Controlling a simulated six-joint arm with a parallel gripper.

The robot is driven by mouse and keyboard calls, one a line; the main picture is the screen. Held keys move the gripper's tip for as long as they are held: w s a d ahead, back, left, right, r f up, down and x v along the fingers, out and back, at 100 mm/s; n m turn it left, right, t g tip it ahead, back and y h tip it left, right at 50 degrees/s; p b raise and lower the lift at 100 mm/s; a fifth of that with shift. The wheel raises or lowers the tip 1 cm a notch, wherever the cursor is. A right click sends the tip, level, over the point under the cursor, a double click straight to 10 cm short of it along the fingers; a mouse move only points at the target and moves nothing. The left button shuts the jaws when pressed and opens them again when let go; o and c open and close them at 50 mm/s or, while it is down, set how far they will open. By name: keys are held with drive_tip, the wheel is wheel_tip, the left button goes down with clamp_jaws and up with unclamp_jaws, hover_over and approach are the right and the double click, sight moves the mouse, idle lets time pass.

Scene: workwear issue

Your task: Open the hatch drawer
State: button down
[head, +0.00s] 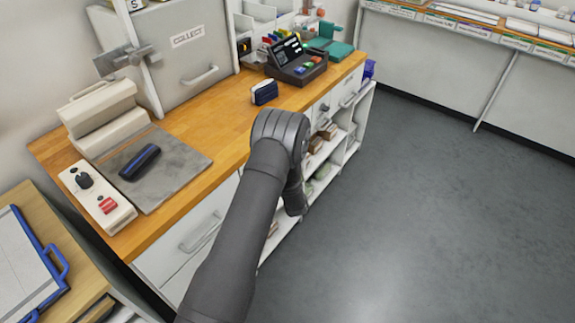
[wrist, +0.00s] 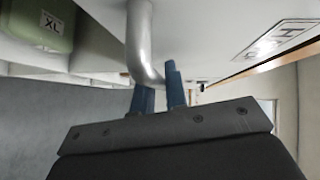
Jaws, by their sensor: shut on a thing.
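In the wrist view, my gripper (wrist: 158,82) has its two blue fingers shut around a grey bar handle (wrist: 140,35). The handle stands out from a pale drawer front (wrist: 215,40). A partly visible label (wrist: 278,38) on that front seems to begin with H; the rest is hard to read. In the head view, my dark arm reaches to the front of the wooden counter, and its wrist hides the fingers and the gripped handle. I cannot tell whether the drawer stands out from the cabinet.
The counter (head: 225,118) holds a keypad terminal (head: 297,62), a small dark blue and white item (head: 264,92), and a mat (head: 180,165) with a dark roll (head: 140,162). Another drawer handle (head: 200,232) is left of my arm. A green box marked XL (wrist: 43,22) is near the handle. The floor (head: 430,200) at right is clear.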

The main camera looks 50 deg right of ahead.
drive_tip(key=s, duration=2.9)
drive_tip(key=shift+s, duration=0.1)
drive_tip(key=c, duration=1.5)
unclamp_jaws()
drive_tip(key=shift+o, duration=0.2)
drive_tip(key=v, duration=1.7)
drive_tip(key=shift+s, duration=0.2)
drive_tip(key=x, duration=1.7)
drive_tip(key=shift+w, duration=0.25)
